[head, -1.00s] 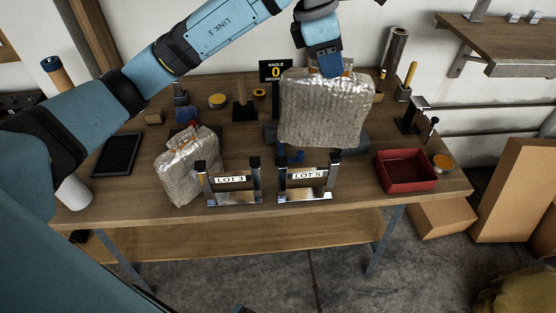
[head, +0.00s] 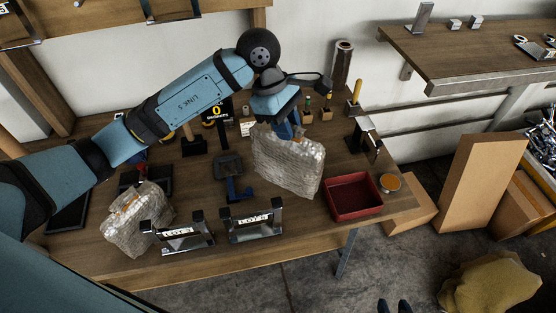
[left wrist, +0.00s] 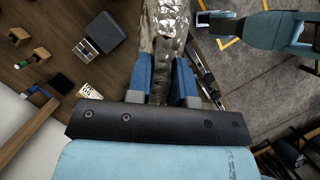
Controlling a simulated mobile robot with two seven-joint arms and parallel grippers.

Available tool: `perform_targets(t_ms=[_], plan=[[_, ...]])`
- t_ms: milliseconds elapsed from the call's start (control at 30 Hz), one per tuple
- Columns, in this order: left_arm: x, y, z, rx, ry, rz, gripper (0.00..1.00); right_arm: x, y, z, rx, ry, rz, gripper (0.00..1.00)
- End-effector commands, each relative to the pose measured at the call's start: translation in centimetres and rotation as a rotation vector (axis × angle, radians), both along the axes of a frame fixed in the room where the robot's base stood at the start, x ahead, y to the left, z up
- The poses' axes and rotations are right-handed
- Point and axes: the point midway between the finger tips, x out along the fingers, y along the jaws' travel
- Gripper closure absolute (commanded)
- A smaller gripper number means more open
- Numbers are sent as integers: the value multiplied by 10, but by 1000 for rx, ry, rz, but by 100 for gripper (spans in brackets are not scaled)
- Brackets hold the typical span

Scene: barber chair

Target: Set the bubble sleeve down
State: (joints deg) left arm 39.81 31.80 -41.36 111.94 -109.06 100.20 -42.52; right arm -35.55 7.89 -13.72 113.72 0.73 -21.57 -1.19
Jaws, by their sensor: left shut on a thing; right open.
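My left gripper (head: 288,122) is shut on the top edge of a silvery bubble sleeve (head: 290,162). The sleeve hangs slightly tilted over the bench, between the LOT 5 stand (head: 254,222) and the red tray (head: 354,196). I cannot tell whether its lower edge touches the wood. In the left wrist view the sleeve (left wrist: 170,25) shows between the blue fingers. A second bubble sleeve (head: 138,222) stands tilted left of the LOT 3 stand (head: 180,236). My right gripper (head: 394,306) shows only its two parted fingertips at the bottom edge, open and empty.
The wooden bench (head: 215,273) also carries a dark blue holder (head: 235,189) left of the held sleeve, an orange-topped tin (head: 389,182) and a black clamp-like stand (head: 364,135). Cardboard boxes (head: 482,178) stand on the floor at the right. A shelf (head: 470,60) is above them.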

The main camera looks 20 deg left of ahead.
Motion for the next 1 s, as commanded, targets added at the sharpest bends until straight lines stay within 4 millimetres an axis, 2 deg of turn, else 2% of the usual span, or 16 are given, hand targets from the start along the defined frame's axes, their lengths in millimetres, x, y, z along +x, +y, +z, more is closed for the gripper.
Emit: perform_targets(t_ms=[200,333,433,667,867,1000], plan=[[-1,0,-59,1,8,3,100,5,-2,21,0,-17,-3,57],[-1,0,-87,0,5,2,100,8,-5,27,-4,-25,-9,57],[0,0,-100,0,3,1,100,8,-7,29,-6,-26,-12,57],[0,0,-117,0,2,1,100,6,-8,26,-8,-17,-12,57],[-1,0,-147,1,3,2,100,4,-7,29,-9,-12,-13,57],[0,0,-151,1,-1,0,100,4,-7,29,-8,-13,-12,57]])
